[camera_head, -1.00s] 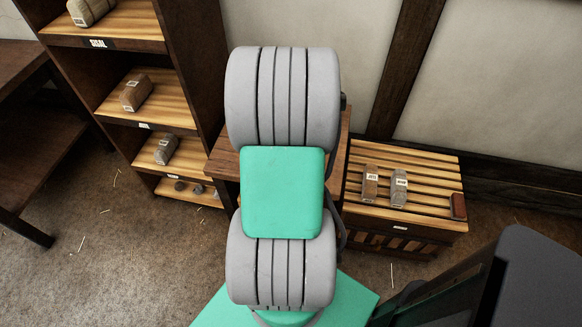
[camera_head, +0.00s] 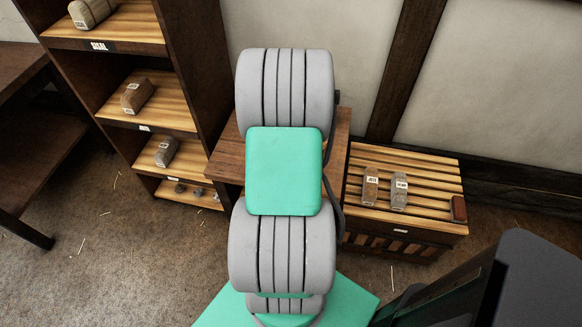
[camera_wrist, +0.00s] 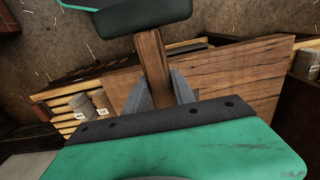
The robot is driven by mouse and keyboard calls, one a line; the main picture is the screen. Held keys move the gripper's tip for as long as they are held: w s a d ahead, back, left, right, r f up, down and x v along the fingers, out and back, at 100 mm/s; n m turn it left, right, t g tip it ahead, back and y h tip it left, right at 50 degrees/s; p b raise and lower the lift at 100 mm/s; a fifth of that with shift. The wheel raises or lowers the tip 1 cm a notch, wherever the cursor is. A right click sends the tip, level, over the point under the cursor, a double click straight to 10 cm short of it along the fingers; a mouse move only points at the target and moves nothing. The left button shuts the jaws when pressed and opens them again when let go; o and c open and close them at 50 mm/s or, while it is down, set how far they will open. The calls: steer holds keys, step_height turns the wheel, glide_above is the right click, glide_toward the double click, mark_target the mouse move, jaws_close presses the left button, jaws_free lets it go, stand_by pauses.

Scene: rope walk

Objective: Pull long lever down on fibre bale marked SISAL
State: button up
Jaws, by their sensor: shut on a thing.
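A tan bale (camera_head: 92,13) lies on the top shelf above a label reading SISAL (camera_head: 99,46); no lever shows on it. My gripper (camera_wrist: 160,98) is in the wrist view, its grey fingers closed around the lower end of a brown wooden bar (camera_wrist: 153,62). The bar runs up to a dark rounded pad (camera_wrist: 140,18); I cannot tell whether they are joined. In the head view my arm hides my gripper and the bar.
A brown wooden top (camera_head: 228,155) stands behind my arm. Right of it, a slatted bench (camera_head: 425,190) holds a bale tagged JUTE (camera_head: 371,185), a grey bale (camera_head: 399,190) and a dark red block (camera_head: 459,209). The shelf unit (camera_head: 190,70) stands at left.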

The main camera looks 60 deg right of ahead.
jaws_close()
stand_by(0.8)
